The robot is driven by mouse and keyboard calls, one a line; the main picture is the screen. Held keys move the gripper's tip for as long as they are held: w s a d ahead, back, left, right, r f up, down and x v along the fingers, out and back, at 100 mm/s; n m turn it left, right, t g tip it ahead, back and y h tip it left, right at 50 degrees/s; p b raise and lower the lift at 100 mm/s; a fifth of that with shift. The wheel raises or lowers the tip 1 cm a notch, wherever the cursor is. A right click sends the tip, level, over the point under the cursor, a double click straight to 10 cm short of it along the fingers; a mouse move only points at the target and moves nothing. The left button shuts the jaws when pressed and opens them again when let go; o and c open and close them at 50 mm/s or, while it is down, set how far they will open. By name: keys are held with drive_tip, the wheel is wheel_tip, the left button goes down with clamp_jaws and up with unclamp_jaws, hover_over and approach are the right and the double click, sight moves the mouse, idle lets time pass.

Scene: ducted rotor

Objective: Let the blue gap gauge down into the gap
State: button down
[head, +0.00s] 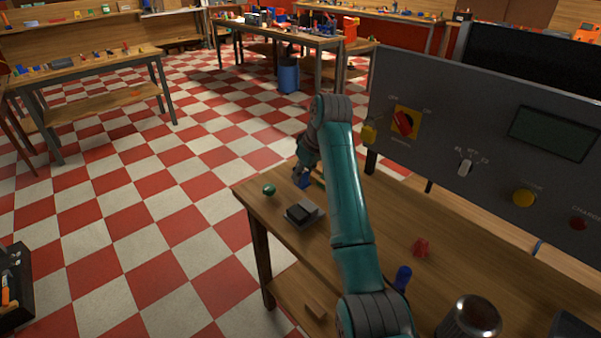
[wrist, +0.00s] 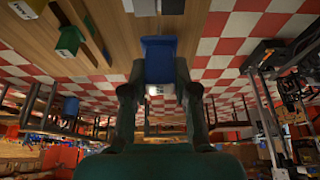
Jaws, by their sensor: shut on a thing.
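The blue gap gauge (wrist: 158,60) is between the two fingers of my gripper (wrist: 160,90) in the wrist view, and the gripper is shut on it. In the head view, the gauge (head: 302,181) shows as a small blue piece below my gripper (head: 304,168), over the far left end of the wooden bench (head: 258,202). I cannot tell whether the gauge touches anything below. The gap cannot be made out in either view; my arm covers part of the bench.
A grey block with a dark top (head: 304,214) and a green piece (head: 269,189) lie near the gripper. A red piece (head: 421,248), a blue piece (head: 403,277) and a dark cylinder (head: 472,319) stand nearer. A control panel (head: 480,135) rises along the bench's right side.

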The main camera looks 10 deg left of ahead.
sight(305, 186)
idle(0.3)
drive_tip(key=shift+f, duration=3.25)
drive_tip(key=shift+f, duration=1.35)
idle(0.3)
drive_tip(key=c, duration=0.8)
unclamp_jaws()
